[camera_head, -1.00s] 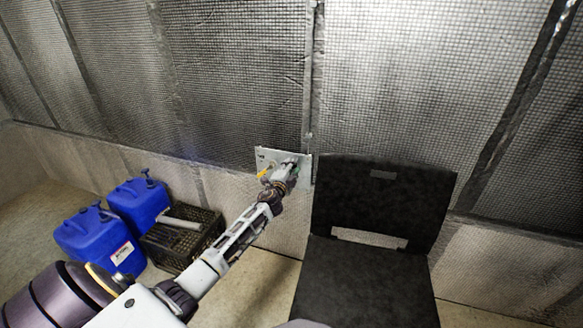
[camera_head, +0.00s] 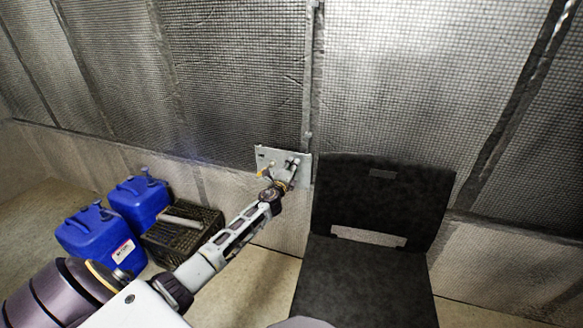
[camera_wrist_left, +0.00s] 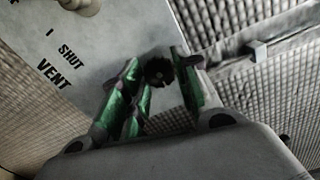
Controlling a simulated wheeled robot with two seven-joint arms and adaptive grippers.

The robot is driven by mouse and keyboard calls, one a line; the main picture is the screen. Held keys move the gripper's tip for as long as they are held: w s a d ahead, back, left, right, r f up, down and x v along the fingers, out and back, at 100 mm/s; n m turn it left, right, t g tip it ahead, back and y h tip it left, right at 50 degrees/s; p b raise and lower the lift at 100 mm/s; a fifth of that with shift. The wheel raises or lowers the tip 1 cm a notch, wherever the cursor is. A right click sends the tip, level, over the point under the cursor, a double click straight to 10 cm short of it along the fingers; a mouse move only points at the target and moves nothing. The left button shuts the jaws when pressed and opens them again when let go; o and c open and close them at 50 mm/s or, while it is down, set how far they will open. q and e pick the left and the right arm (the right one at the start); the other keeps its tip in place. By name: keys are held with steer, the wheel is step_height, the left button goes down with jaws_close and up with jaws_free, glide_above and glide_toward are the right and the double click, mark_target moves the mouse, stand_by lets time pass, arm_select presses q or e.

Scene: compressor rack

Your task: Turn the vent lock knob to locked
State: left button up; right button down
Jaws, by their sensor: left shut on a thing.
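The pale metal panel (camera_head: 266,153) is fixed to the wall left of the black chair. A dark round knob (camera_wrist_left: 160,70) shows between the green fingers of my left gripper (camera_wrist_left: 158,84). The fingers are shut on it, one on each side. In the head view my left gripper (camera_head: 291,172) is at the panel's right half and hides part of it. The knob's pointer and setting cannot be made out. My right gripper is not in view.
A yellow part (camera_head: 262,171) sits on the panel's left side. A black chair (camera_head: 366,275) stands close to the right of the panel. Blue jugs (camera_head: 88,238) and a dark crate (camera_head: 160,252) stand on the floor at left, below my arm.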

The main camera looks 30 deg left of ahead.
arm_select(q)
steer(key=shift+f, duration=0.15)
steer(key=o, duration=1)
steer(key=v, duration=1.2)
stand_by(0.3)
steer(key=shift+s, duration=0.1)
stand_by(0.6)
